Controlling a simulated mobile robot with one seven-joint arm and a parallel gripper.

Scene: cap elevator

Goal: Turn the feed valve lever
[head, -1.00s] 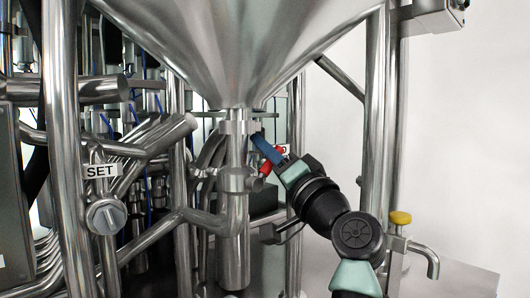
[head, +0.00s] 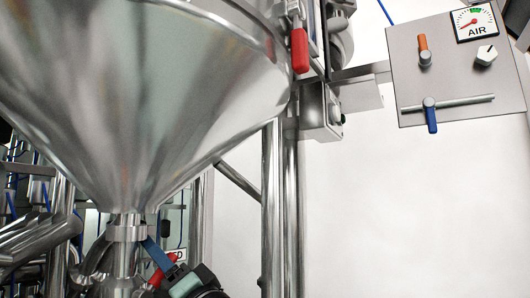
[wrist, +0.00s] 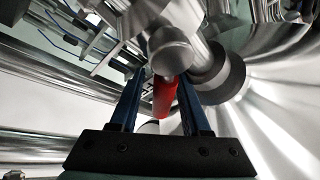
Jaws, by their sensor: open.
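The feed valve lever is a red handle (head: 163,270) under the steel hopper's outlet, low in the head view and partly covered by a blue finger. In the wrist view the red handle (wrist: 165,98) hangs below a round steel valve stem (wrist: 172,50). My gripper (wrist: 160,78) is open, with one blue finger on each side of the handle. The handle looks closer to the right finger; I cannot tell whether they touch.
The steel hopper (head: 130,90) fills the upper left. Another red handle (head: 299,50) is at its right rim. A grey panel (head: 460,75) at upper right carries an AIR gauge (head: 475,20), an orange lever and a blue lever. Pipes crowd the lower left.

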